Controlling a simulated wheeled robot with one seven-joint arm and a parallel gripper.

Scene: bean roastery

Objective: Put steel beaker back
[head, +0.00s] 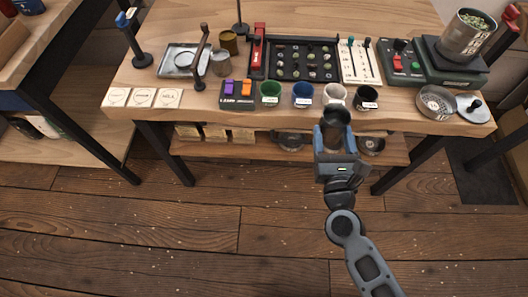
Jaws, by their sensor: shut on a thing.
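My gripper (335,132) is in front of the table's front edge, right of centre in the head view. Its blue fingers are shut around a dark grey cylindrical vessel, which I take to be the steel beaker (337,118). The beaker looks roughly upright, and its lower part is hidden between the fingers. In the picture it overlaps the table edge, just below the white cup (335,94) and the black cup (365,98). I cannot tell its exact height above the table.
A metal tray (168,66) with a round dish stands at left, beside a grey cup (220,63) and a brass cup (229,42). Green (269,93) and blue (303,95) cups line the front edge. A large canister of beans (464,38) stands on a scale at right.

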